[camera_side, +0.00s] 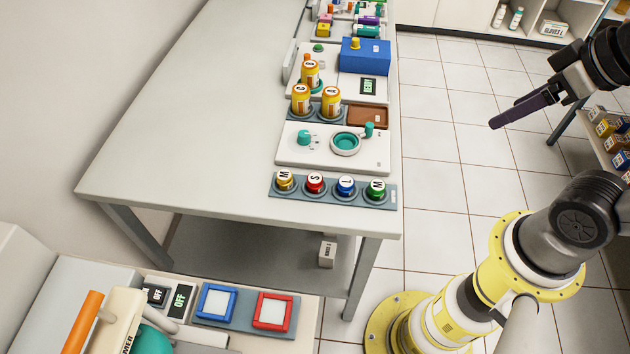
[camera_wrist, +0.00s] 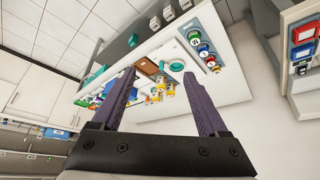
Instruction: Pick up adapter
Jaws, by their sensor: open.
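My gripper (camera_side: 494,122) has long purple fingers and hangs in the air right of the long table, over the floor. In the wrist view my gripper (camera_wrist: 160,74) is open, with nothing between its fingers. I cannot tell for sure which thing is the adapter. A small teal piece (camera_side: 304,138) and a teal ring (camera_side: 345,144) with a teal cylinder (camera_side: 369,130) beside it are on a white panel (camera_side: 318,161) on the table. The teal ring also shows in the wrist view (camera_wrist: 176,66), beyond the fingers and apart from them.
The table (camera_side: 190,130) is bare on its left. Several orange-yellow bottles (camera_side: 331,101), a brown tray (camera_side: 367,117), a blue box (camera_side: 364,56) and a rack of lettered caps (camera_side: 331,196) line its right side. A shelf (camera_side: 580,130) with small boxes stands at the right.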

